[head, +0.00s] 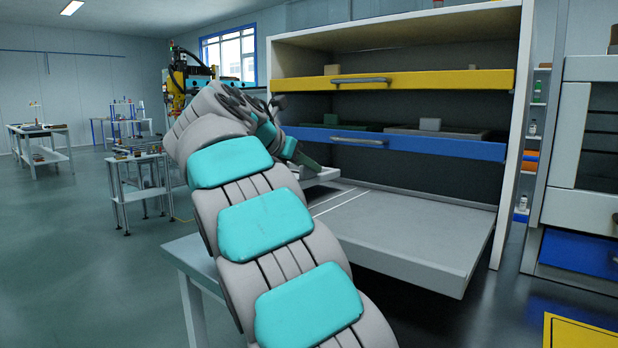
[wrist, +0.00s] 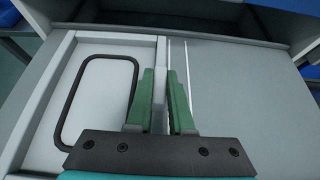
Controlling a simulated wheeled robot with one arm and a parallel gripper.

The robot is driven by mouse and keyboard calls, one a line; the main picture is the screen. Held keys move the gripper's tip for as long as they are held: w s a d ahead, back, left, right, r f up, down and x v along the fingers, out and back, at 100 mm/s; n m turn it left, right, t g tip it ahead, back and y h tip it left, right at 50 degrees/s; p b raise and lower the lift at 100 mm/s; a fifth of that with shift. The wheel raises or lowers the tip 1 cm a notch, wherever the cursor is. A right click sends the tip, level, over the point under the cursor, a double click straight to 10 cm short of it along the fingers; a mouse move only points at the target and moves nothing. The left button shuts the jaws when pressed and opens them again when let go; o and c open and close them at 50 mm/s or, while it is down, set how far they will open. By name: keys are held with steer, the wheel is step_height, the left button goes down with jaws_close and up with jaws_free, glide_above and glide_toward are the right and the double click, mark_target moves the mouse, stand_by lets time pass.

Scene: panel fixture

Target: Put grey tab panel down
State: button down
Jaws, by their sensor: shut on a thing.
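The light grey panel (wrist: 105,105), marked with a black rounded outline, fills the left of the wrist view. A narrow upright strip (wrist: 161,60) runs along its right edge. My gripper (wrist: 163,85) has green fingers, one on each side of this strip, and is shut on it. In the head view my gripper (head: 307,163) is over the worktop, partly hidden by my arm. A small light part of the panel shows beside it. I cannot tell whether the panel touches the worktop.
The grey worktop (head: 410,230) has two white lines (head: 333,201) and is clear on the right. Behind it stands a cabinet with a yellow drawer (head: 440,80) and a blue drawer (head: 450,147). A side table (head: 140,160) stands farther left.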

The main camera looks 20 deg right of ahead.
steer(key=shift+w+d+f, duration=0.1)
steer(key=shift+w+d, duration=0.15)
steer(key=shift+w, duration=0.5)
steer(key=shift+w+d+f, duration=0.1)
steer(key=shift+w+d, duration=0.15)
steer(key=shift+w, duration=0.45)
steer(key=shift+w+d, duration=0.25)
steer(key=shift+w, duration=0.5)
steer(key=shift+f+b, duration=0.55)
steer(key=shift+f, duration=1.25)
steer(key=c, duration=0.8)
jaws_free()
steer(key=p+v, duration=0.1)
steer(key=v, duration=1)
steer(key=shift+p, duration=0.4)
steer(key=shift+s+a+r, duration=0.2)
steer(key=shift+s+a, duration=0.1)
steer(key=shift+a, duration=0.15)
